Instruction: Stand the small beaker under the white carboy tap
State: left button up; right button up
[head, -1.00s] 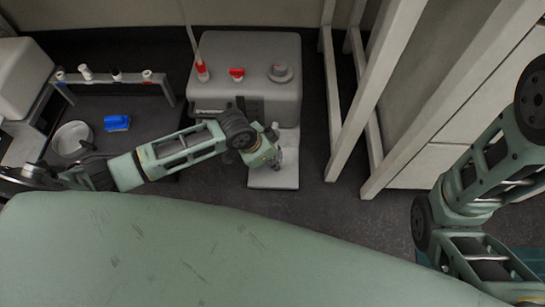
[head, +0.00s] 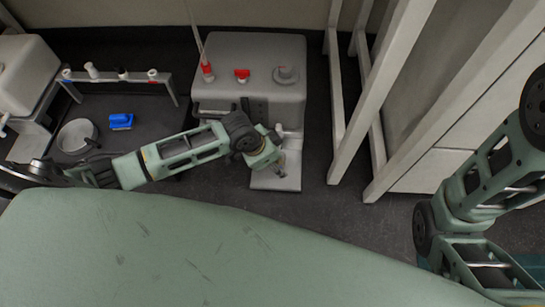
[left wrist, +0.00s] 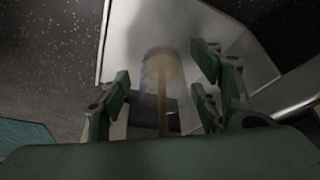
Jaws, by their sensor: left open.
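The white carboy (head: 240,90) stands against the wall in the head view. Its tap (head: 279,129) is at the lower right of its front, above a pale plate (head: 275,180). My left gripper (head: 276,158) is low over this plate, in front of the tap. In the left wrist view my left gripper (left wrist: 163,68) is open, with fingers on either side of a translucent, tan-tinted shape that looks like the small beaker (left wrist: 161,85). It seems to stand on the pale plate; contact with the fingers cannot be told. The beaker is mostly hidden in the head view.
A dark bench surface on the left holds a blue block (head: 121,121), a round white dish (head: 76,136) and a rack (head: 120,77) with several small caps. White frame posts (head: 385,90) stand right of the carboy. Dark floor lies between them and the plate.

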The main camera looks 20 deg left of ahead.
pick_arm(q)
jog(key=v, duration=1.2)
